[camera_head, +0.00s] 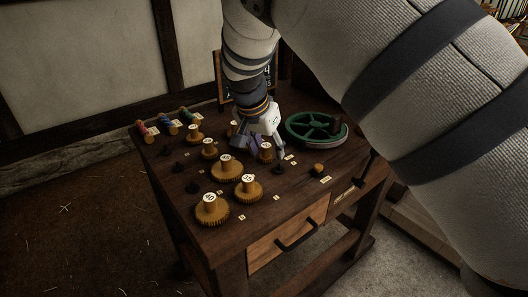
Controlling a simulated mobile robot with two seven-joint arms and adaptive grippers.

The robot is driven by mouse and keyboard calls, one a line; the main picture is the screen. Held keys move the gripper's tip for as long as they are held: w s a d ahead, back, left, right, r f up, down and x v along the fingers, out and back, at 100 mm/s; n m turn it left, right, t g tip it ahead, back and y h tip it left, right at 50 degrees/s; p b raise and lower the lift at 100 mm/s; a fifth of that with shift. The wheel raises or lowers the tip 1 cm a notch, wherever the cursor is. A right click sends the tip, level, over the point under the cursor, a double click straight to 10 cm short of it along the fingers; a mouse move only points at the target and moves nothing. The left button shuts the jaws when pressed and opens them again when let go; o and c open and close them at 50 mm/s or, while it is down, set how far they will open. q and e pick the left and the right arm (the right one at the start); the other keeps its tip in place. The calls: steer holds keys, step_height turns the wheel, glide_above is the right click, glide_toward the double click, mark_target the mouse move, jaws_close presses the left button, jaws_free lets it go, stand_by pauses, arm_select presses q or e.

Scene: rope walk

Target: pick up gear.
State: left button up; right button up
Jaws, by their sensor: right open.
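Several brass-coloured gears with white numbered tops stand on the dark wooden table (180,200). The largest gears (211,212) (248,189) are near the front, with another gear (225,170) behind them. Smaller gears (209,150) (195,133) stand further back. My right gripper (267,147) is open and points down over the back middle of the table. A gear (266,153) stands right at its fingertips; whether the fingers touch it I cannot tell. Another gear (234,128) is partly hidden behind the gripper. My left gripper is out of view.
A green handwheel (310,129) lies just right of my right gripper. Short black pegs (278,169) and a small knob (318,170) stand nearby. Coloured spools (168,127) line the back left edge. A dark sign stands behind the gripper. A drawer (287,234) is in the table's front.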

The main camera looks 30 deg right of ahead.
steer(key=shift+r, duration=0.15)
steer(key=shift+c, duration=0.8)
jaws_close()
steer(key=shift+a, duration=0.1)
